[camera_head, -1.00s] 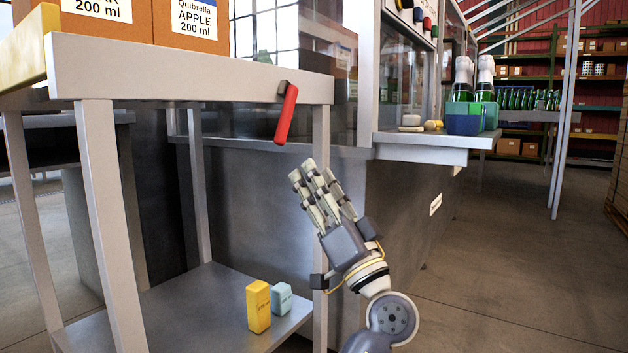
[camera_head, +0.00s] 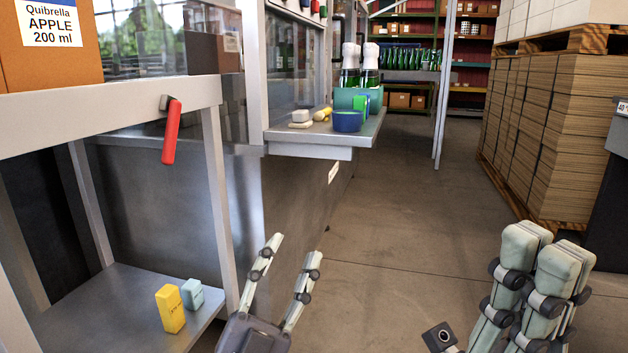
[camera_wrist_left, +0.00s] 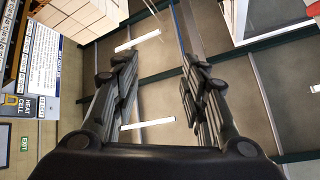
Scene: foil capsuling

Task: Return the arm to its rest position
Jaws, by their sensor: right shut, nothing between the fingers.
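My left gripper (camera_head: 293,255) is at the bottom middle of the head view, fingers pointing up and apart, with nothing between them. The left wrist view shows the same gripper (camera_wrist_left: 160,75) with its two fingers well apart and empty, the ceiling lights and beams beyond. My right gripper (camera_head: 540,265) is at the lower right of the head view, its pale fingers pointing up, close together and holding nothing. Both grippers are apart from the furniture.
A metal cart (camera_head: 110,108) stands at left with a red handle (camera_head: 171,132) and yellow (camera_head: 170,309) and light blue (camera_head: 192,294) blocks on its lower shelf. Stacked cardboard (camera_head: 560,130) is at right. The floor between is open.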

